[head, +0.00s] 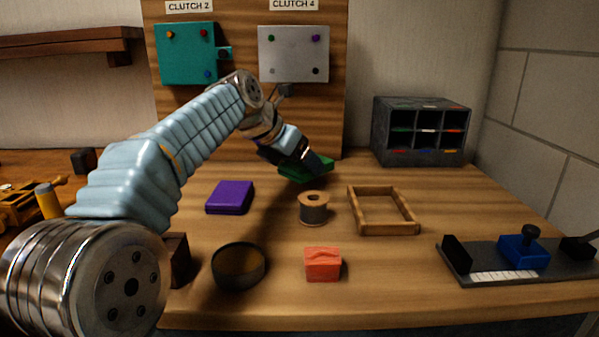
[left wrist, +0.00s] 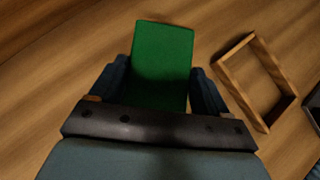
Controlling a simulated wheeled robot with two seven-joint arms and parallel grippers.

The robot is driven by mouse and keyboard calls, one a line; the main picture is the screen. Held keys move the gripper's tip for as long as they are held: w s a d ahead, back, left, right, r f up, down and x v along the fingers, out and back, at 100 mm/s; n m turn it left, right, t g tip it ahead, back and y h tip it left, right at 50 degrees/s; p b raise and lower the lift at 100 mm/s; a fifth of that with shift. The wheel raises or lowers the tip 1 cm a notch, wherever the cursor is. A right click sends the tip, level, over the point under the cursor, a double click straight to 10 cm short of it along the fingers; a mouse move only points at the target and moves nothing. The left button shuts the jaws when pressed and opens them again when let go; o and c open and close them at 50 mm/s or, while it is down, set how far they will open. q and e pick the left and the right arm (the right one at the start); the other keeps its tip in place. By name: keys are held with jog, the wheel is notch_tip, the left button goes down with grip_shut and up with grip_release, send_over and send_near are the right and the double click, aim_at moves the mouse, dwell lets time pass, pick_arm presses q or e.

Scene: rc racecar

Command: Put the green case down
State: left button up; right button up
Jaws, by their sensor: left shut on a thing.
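The green case (left wrist: 162,55) is a flat green block between the two fingers of my left gripper (left wrist: 162,85) in the left wrist view. In the head view the green case (head: 311,168) shows at the back middle of the table, partly hidden by my left gripper (head: 308,163). The gripper is shut on it. The case is at or very near the table top; I cannot tell if it touches. My right gripper is in neither view.
A purple case (head: 230,197), a spool (head: 313,207), a wooden frame (head: 384,228), a round dark dish (head: 238,267) and a red block (head: 323,265) lie in front. A grey cubby organizer (head: 420,155) stands back right. A wooden panel (head: 245,130) rises behind.

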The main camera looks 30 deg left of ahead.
pick_arm(q)
jog(key=shift+w+a+f, duration=0.1)
jog(key=shift+f, duration=1.6)
jog(key=shift+f, duration=0.1)
jog(key=o, duration=1.1)
